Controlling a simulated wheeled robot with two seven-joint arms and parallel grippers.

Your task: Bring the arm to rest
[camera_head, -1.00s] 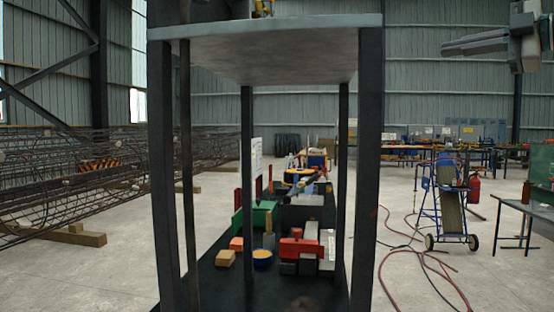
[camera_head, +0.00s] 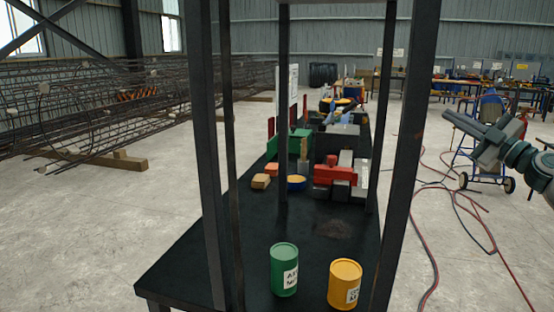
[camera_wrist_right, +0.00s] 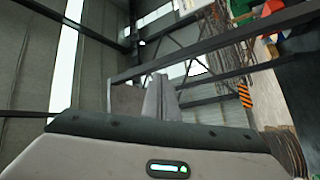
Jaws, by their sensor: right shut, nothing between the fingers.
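My right gripper (camera_head: 449,116) is at the right of the head view, shut and empty, pointing left in free air beside the dark metal frame. Its closed fingers also show in the right wrist view (camera_wrist_right: 158,98), with nothing between them. My left gripper is not in view.
A black table (camera_head: 190,255) with dark upright posts (camera_head: 402,150) stands ahead. A rebar cage (camera_head: 90,105) lies left. Hoses (camera_head: 425,235) cross the floor at right.

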